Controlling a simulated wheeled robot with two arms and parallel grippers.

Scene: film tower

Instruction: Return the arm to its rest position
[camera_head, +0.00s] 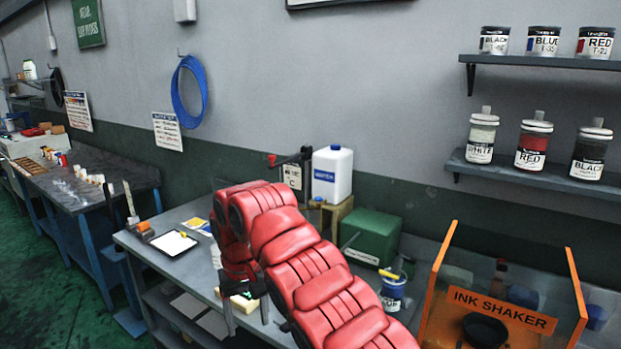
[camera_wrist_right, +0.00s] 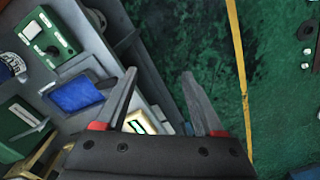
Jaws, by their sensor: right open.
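My right arm, with red padded covers, reaches from the bottom of the head view up over the workbench (camera_head: 190,262) and bends down. Its right gripper (camera_head: 247,312) hangs at the bench's front side, partly hidden by the arm. In the wrist view the right gripper (camera_wrist_right: 158,88) has its two grey fingers spread apart, with nothing held between the tips. Beyond them are the bench edge and the green floor (camera_wrist_right: 190,40). A small pale item (camera_wrist_right: 137,123) shows behind one finger; I cannot tell what it is. My left gripper is not in view.
Wall shelves (camera_head: 545,174) with cans and bottles are at right. Green floor lies open at left.

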